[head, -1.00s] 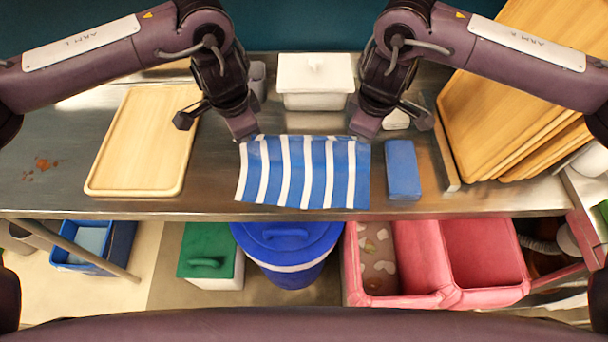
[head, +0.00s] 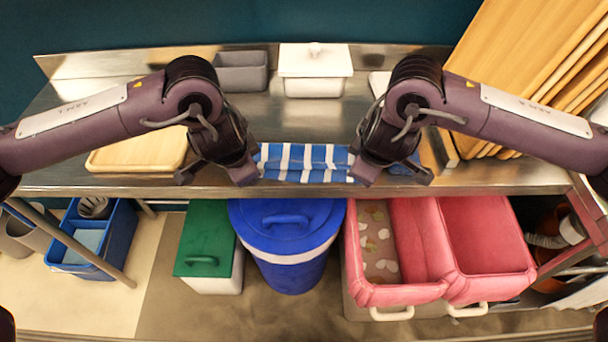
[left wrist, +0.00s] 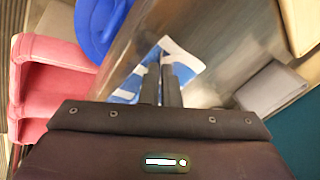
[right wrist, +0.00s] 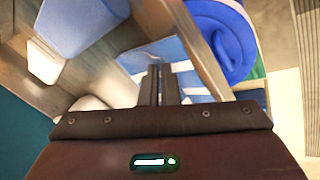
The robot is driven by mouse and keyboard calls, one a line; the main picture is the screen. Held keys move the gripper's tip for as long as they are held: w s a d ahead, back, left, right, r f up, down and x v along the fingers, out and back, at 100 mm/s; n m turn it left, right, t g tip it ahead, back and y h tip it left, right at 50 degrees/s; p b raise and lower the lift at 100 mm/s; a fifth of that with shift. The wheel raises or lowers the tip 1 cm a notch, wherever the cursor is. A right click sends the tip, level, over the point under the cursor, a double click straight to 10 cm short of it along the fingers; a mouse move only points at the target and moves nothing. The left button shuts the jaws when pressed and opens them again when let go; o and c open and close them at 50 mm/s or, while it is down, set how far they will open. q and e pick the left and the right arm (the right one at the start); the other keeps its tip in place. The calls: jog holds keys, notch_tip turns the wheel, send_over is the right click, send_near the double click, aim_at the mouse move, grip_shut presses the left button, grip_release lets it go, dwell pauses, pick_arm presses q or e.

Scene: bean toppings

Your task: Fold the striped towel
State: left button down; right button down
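The blue-and-white striped towel (head: 305,161) lies near the front edge of the steel counter. It looks doubled over into a narrow band from back to front. My left gripper (head: 244,178) is at its left front corner and looks shut on it; the towel (left wrist: 185,62) shows around the closed fingers in the left wrist view. My right gripper (head: 364,174) is at the right front corner. Its fingers (right wrist: 162,84) are close together in the right wrist view, with striped cloth (right wrist: 192,84) beside them. The gripped edges are largely hidden by the fingers.
A cutting board (head: 135,155) lies left of the towel. A grey bin (head: 241,72) and a white lidded container (head: 315,70) stand at the back. Boards (head: 530,80) lean at right. Below the front edge are a blue bucket (head: 287,225) and pink bins (head: 400,285).

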pick_arm(q)
jog(key=shift+s+a+f, duration=0.1)
jog(key=shift+a+f, duration=0.05)
jog(key=shift+f, duration=0.5)
pick_arm(e)
jog(key=shift+s+d+f, duration=0.1)
jog(key=shift+d+f, duration=0.05)
jog(key=shift+f, duration=0.5)
pick_arm(q)
jog(key=shift+w+f+t+b, duration=0.3)
pick_arm(e)
jog(key=shift+w+f+t, duration=0.3)
pick_arm(q)
jog(key=c, duration=2.1)
grip_release()
jog(key=shift+s+r, duration=0.1)
jog(key=shift+s, duration=0.05)
pick_arm(e)
jog(key=c, duration=2.1)
grip_release()
jog(key=shift+s+r, duration=0.1)
jog(key=shift+s, duration=0.05)
pick_arm(q)
jog(key=o, duration=0.7)
pick_arm(e)
jog(key=o, duration=0.7)
pick_arm(q)
jog(key=shift+o, duration=0.4)
pick_arm(e)
jog(key=shift+o, duration=0.4)
